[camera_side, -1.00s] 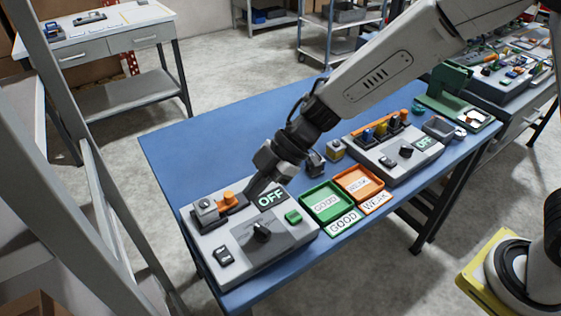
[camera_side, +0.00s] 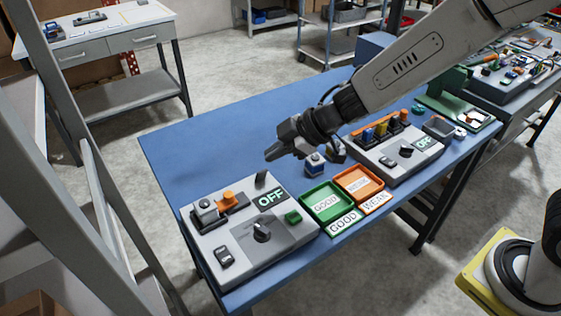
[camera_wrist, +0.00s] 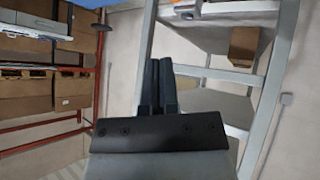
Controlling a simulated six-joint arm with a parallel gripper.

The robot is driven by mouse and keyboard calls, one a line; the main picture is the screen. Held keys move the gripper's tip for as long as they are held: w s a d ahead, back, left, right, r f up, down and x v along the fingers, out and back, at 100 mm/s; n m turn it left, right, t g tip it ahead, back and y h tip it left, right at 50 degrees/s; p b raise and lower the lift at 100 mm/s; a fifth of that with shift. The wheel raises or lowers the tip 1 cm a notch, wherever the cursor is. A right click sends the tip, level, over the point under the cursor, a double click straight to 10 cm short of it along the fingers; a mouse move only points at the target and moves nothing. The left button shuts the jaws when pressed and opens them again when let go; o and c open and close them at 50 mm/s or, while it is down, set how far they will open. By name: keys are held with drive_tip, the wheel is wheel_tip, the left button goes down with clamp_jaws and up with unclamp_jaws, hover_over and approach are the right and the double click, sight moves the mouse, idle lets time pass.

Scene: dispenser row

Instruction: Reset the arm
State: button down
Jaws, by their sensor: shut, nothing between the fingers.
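My gripper (camera_side: 270,155) is shut and empty, held above the blue table in the side view. It points left, a little beyond and above the grey device with an OFF sign (camera_side: 250,233). In the wrist view my gripper's two dark fingers (camera_wrist: 159,62) lie close together with nothing between them. The wrist camera faces shelving and a wall rather than the table.
A green GOOD tray (camera_side: 306,210) and an orange WEAK tray (camera_side: 375,174) stand right of the near device. A second OFF device (camera_side: 405,165) stands farther right. The blue table's (camera_side: 190,150) back left is clear. A grey frame (camera_side: 50,130) rises at left.

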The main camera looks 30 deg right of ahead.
drive_tip(key=s+d+f+m+t+h, duration=0.15)
drive_tip(key=d+m+h, duration=0.5)
drive_tip(key=d, duration=0.65)
drive_tip(key=s+d+f+m+g, duration=0.1)
drive_tip(key=s+d+m+g, duration=0.1)
drive_tip(key=s, duration=0.4)
drive_tip(key=s+d+f+m+g, duration=0.2)
drive_tip(key=s+d+m+g, duration=0.1)
drive_tip(key=s, duration=0.4)
drive_tip(key=shift+s+d+m+h, duration=0.35)
drive_tip(key=shift+d+m, duration=0.5)
drive_tip(key=shift+m, duration=0.2)
